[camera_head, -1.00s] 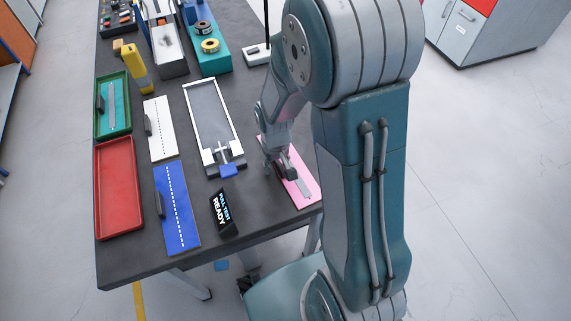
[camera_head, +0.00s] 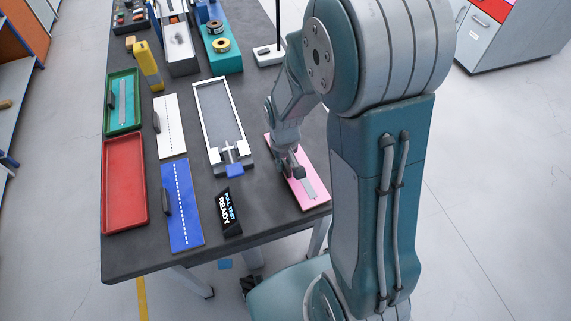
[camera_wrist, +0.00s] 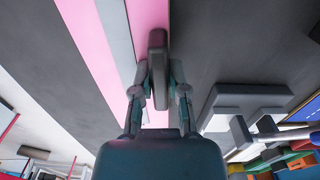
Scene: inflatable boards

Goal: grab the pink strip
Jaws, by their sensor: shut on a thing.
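The pink strip (camera_head: 315,203) is a flat pink board at the right front edge of the dark table, with a grey band (camera_head: 308,187) along it. It also shows in the wrist view (camera_wrist: 88,45), running up the left side. A dark grey upright handle (camera_wrist: 158,55) stands over the board. My gripper (camera_wrist: 159,88) is shut on this handle, one finger on each side. The strip appears to lie flat on the table.
A silver-framed fixture (camera_head: 205,100) with a blue clamp stands left of the pink strip. A black "Pull test ready" sign (camera_head: 228,212), a blue board (camera_head: 185,225), a white board (camera_head: 171,140), a red tray (camera_head: 108,190) and a green tray (camera_head: 109,110) lie further left.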

